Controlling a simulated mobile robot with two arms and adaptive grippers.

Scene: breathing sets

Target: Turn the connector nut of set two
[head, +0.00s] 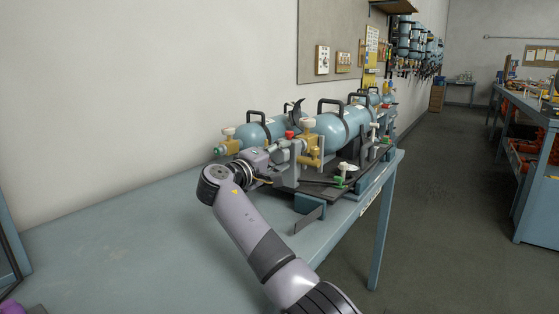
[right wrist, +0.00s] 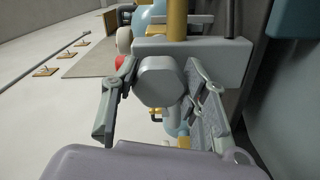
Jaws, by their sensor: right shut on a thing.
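Light blue cylinders with black handles lie in a row on the bench; a nearer cylinder (head: 258,135) and a larger one (head: 335,130) stand out in the head view. My right gripper (head: 286,150) is at the brass and grey fittings (head: 312,150) at the near end of the larger cylinder. In the right wrist view, a grey rounded connector nut (right wrist: 157,80) sits between the two fingers of the right gripper (right wrist: 160,98). The right gripper is shut on it. I cannot read a set number. My left gripper is not in view.
The blue-grey bench (head: 120,230) is clear on the left. A dark base plate (head: 325,190) with a green-and-white fitting (head: 342,174) lies right of my gripper. A wall is behind; open floor (head: 440,220) and another workbench (head: 535,190) are to the right.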

